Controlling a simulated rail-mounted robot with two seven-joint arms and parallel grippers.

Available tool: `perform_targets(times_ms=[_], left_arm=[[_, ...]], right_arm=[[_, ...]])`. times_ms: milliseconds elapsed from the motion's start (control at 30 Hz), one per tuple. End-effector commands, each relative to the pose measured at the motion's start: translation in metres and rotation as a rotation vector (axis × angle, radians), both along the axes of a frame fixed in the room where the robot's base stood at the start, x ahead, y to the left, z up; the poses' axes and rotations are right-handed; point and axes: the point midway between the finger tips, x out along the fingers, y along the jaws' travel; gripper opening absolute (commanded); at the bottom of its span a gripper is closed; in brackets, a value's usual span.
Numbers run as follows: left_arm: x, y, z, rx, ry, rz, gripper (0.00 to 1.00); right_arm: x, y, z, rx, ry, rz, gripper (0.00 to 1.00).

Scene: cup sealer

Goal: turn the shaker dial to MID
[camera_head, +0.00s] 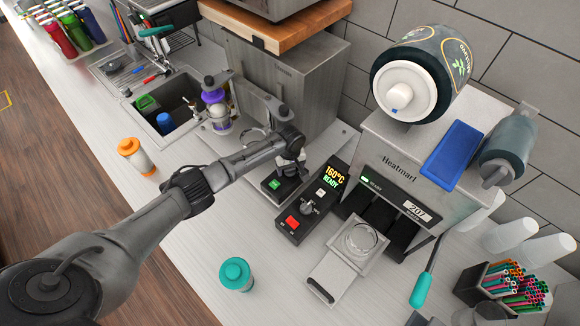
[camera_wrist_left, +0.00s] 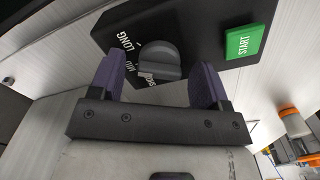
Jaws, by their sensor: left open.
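The shaker dial (camera_wrist_left: 158,58) is a dark grey round knob with a raised grip on a black control box (camera_wrist_left: 195,20). White labels LONG, MID and a partly hidden third word sit at its left in the left wrist view. I cannot tell for sure which label the dial points at. My left gripper (camera_wrist_left: 157,76) is open, with one purple finger on each side of the dial; contact cannot be told. In the head view, my left gripper (camera_head: 291,163) is over the black box (camera_head: 270,192) and hides the dial. My right gripper is not in view.
The green START button (camera_wrist_left: 243,42) is right of the dial in the left wrist view. In the head view, a sealer control box (camera_head: 286,226) stands close by, with a shaker holding a purple-topped cup (camera_head: 219,118) behind. Orange (camera_head: 134,155) and teal (camera_head: 236,274) shakers stand on the counter.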

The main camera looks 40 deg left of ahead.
Motion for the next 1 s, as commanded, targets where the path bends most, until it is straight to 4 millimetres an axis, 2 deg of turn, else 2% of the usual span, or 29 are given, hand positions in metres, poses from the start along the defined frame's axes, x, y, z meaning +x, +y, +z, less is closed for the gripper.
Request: perform_targets(times_ms=[233,733,1000], left_arm=[[0.0001,-0.0003,-0.0004,0.0,0.0,-0.001,0.69],[0.0001,-0.0003,-0.0001,0.0,0.0,-0.001,0.21],[-0.0001,-0.0014,0.0028,-0.003,0.001,0.044,0.21]], right_arm=[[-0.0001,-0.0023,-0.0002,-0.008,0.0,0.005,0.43],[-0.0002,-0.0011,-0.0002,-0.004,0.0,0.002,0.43],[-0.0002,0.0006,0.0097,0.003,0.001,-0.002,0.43]])
